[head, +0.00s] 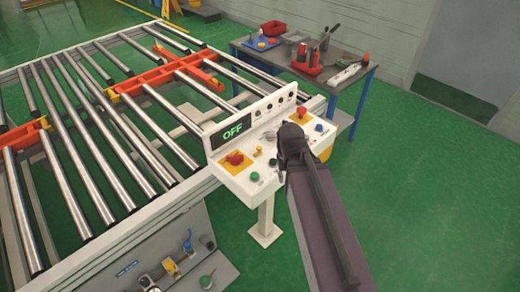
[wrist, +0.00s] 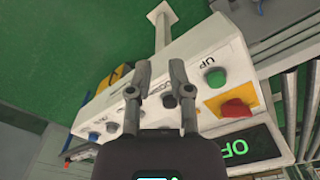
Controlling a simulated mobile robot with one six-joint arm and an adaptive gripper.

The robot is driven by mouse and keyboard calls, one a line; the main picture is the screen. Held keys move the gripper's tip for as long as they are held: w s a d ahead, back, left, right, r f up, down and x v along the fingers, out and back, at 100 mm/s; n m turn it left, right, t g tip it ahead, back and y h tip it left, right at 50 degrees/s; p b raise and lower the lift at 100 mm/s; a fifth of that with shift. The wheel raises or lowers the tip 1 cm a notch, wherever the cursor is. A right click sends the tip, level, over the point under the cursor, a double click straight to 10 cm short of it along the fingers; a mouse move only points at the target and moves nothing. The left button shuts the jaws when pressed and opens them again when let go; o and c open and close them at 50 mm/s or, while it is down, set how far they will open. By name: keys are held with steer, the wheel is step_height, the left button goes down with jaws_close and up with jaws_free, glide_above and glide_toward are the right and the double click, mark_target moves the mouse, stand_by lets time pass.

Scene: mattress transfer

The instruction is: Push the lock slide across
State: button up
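A white control box (head: 222,177) stands on a post beside the roller conveyor. It carries a lit OFF display (head: 233,132), a red knob on a yellow plate (head: 235,159), a green button (head: 255,177), a small yellow knob (head: 258,151) and a dark knob. I cannot tell which control is the lock slide. My gripper (wrist: 159,75) is over the box face, its two fingers apart and empty. In the wrist view the dark knob (wrist: 169,101) shows between the fingers. The right finger partly hides what lies behind it. Contact with the box cannot be judged.
The conveyor's steel rollers (head: 93,150) fill the left, with orange brackets (head: 165,75) among them. A lower panel (head: 135,272) holds valves and handles. A workbench (head: 345,60) with red containers and tools stands behind the box. Green floor at right is clear.

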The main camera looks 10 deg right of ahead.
steer(key=shift+w, duration=0.25)
jaws_close()
steer(key=w+d+r+m+y+p, duration=0.1)
steer(key=w+m, duration=0.5)
steer(key=w, duration=0.6)
steer(key=w+d+r+m+g+y+p, duration=0.1)
steer(key=w+r+m+p, duration=0.3)
steer(key=w, duration=0.8)
steer(key=shift+w+d+r+m, duration=0.15)
steer(key=shift+w+r+m, duration=0.2)
steer(key=shift+m, duration=0.95)
steer(key=shift+f, duration=0.2)
steer(key=b, duration=1)
glide_toward(262, 152)
steer(key=d+f, duration=0.1)
steer(key=w+d+f, duration=0.1)
steer(key=f, duration=0.1)
steer(key=w+d+f, duration=0.1)
steer(key=f, duration=0.1)
steer(key=shift+d, duration=0.1)
steer(key=shift+s+a+f, duration=0.1)
steer(key=shift+s+a, duration=0.2)
steer(key=shift+a, duration=0.3)
steer(key=shift+s+a+f, duration=0.1)
steer(key=shift+s+a, duration=0.2)
steer(key=shift+a, duration=0.3)
steer(key=shift+s+a, duration=0.3)
steer(key=shift+a, duration=0.25)
